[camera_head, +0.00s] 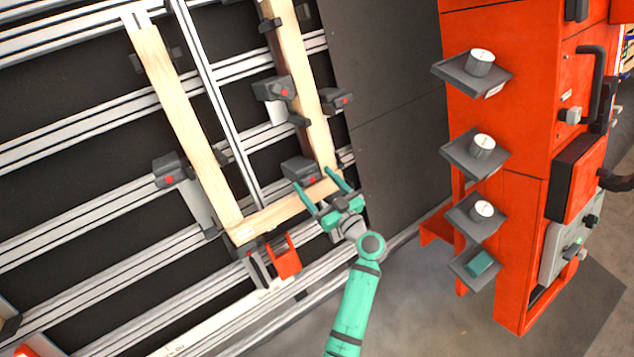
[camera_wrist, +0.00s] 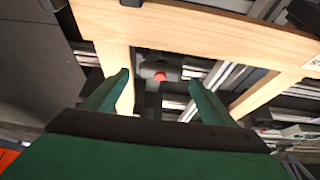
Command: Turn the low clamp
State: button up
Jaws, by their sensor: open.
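The lowest dark grey clamp with a red dot (camera_head: 300,171) sits inside the lower right corner of a wooden frame (camera_head: 275,215). In the wrist view the dark clamp (camera_wrist: 158,74) with its red dot shows between and beyond my fingers. My gripper (camera_head: 314,180) is open and empty, its green fingers pointing toward this clamp across the frame's bottom rail. In the wrist view my gripper (camera_wrist: 160,80) has its fingertips on either side of the clamp. I cannot tell whether they touch it. The clamp's lower part is partly hidden by the rail.
Other dark clamps (camera_head: 274,88) (camera_head: 168,170) hold the frame's uprights. An orange bracket (camera_head: 286,258) sits below the bottom rail. Metal rails run across the wall. An orange cabinet (camera_head: 510,150) with several small shelves stands right. A dark panel (camera_head: 395,120) lies between.

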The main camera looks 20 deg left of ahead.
jog(key=shift+w+a, duration=0.1)
jog(key=c, duration=1.1)
jog(key=shift+o, duration=0.2)
jog(key=shift+m, duration=0.5)
jog(key=m+t+h, duration=0.1)
jog(key=m, duration=0.1)
jog(key=m+t+h, duration=0.1)
jog(key=m, duration=0.1)
jog(key=shift+m, duration=0.4)
jog(key=m+h, duration=0.1)
jog(key=m, duration=0.2)
jog(key=m+t+h, duration=0.1)
jog(key=m+h, duration=0.1)
jog(key=shift+m, duration=0.4)
jog(key=m+h, duration=0.1)
jog(key=m, duration=0.2)
jog(key=m+h, duration=0.2)
jog(key=shift+a+r+m+g, duration=0.1)
jog(key=shift+m+g, duration=0.2)
jog(key=shift+m, duration=0.1)
jog(key=shift+m+g+h, duration=0.5)
jog(key=shift+m+h, duration=0.2)
jog(key=shift+m, duration=1.2)
